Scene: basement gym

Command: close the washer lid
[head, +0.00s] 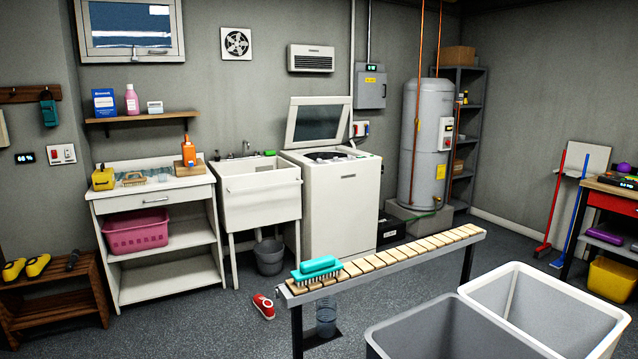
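The washer (341,207) is a white top-loader against the back wall, right of the utility sink. Its lid (318,121) is a white frame with a dark window. The lid stands raised, tilted up at the back of the washer, and the top opening (331,156) shows with some items in or on it that are too small to make out. Neither of my grippers shows in the head view.
A slatted bench (405,256) with a teal brush (318,267) crosses the floor before the washer. Two bins, grey (440,328) and white (545,305), stand at front right. A red shoe-like object (263,306) lies on the floor. A sink (259,192) adjoins the washer.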

